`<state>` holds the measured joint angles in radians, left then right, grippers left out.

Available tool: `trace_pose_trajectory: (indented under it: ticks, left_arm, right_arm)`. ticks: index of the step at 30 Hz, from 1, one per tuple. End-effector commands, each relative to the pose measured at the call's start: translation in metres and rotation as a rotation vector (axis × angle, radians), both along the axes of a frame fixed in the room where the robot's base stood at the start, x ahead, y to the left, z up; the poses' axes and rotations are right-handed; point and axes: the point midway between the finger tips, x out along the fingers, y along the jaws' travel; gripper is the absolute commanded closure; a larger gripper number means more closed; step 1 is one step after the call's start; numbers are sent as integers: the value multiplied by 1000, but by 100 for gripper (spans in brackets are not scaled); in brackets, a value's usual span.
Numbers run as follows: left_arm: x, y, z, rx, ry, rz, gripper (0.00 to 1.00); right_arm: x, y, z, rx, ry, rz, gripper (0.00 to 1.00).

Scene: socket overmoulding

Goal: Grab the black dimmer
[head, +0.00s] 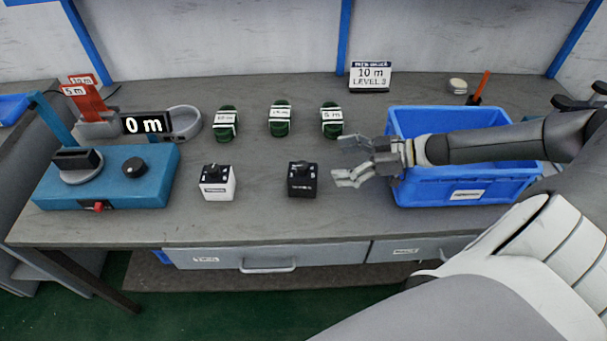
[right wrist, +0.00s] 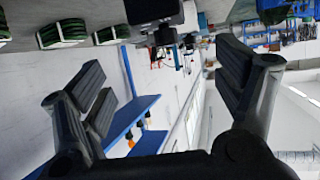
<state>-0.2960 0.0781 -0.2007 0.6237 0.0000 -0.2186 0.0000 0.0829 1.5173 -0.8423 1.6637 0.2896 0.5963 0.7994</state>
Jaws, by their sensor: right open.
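The black dimmer (head: 302,180) is a small dark box with a knob on top. It stands upright on the grey workbench (head: 262,215), near the front middle. In the right wrist view a dark box (right wrist: 152,10), apparently the dimmer, shows at the top edge, partly cut off. My right gripper (head: 342,160) reaches in from the right and is open and empty. Its fingers point left toward the dimmer, a short gap to its right, without visible contact. The gripper's fingers also frame the right wrist view (right wrist: 165,95). My left gripper is not in view.
A white dimmer (head: 217,185) stands left of the black one. Several green cable coils (head: 280,118) lie behind. A blue crate (head: 465,192) sits under my right forearm. A blue winding machine (head: 112,185), "0 m" display (head: 146,123) and "10 m" sign (head: 370,76) stand around.

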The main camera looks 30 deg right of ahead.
Motion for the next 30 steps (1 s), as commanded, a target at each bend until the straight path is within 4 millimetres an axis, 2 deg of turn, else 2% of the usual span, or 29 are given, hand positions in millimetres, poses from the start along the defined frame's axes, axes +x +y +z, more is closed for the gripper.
trace_pose_trajectory:
  ticks: [3,7,20,24,30]
  left_arm:
    - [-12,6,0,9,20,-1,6]
    - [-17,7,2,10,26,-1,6]
    - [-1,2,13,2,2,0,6]
    - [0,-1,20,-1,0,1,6]
    - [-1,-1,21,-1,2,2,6]
  right_arm:
    - [11,11,-4,4,-5,1,13]
    - [23,22,-11,2,-5,-1,13]
    - [43,46,-21,2,-3,1,13]
    - [55,61,-26,1,-4,1,13]
    - [65,70,-36,-1,-2,0,13]
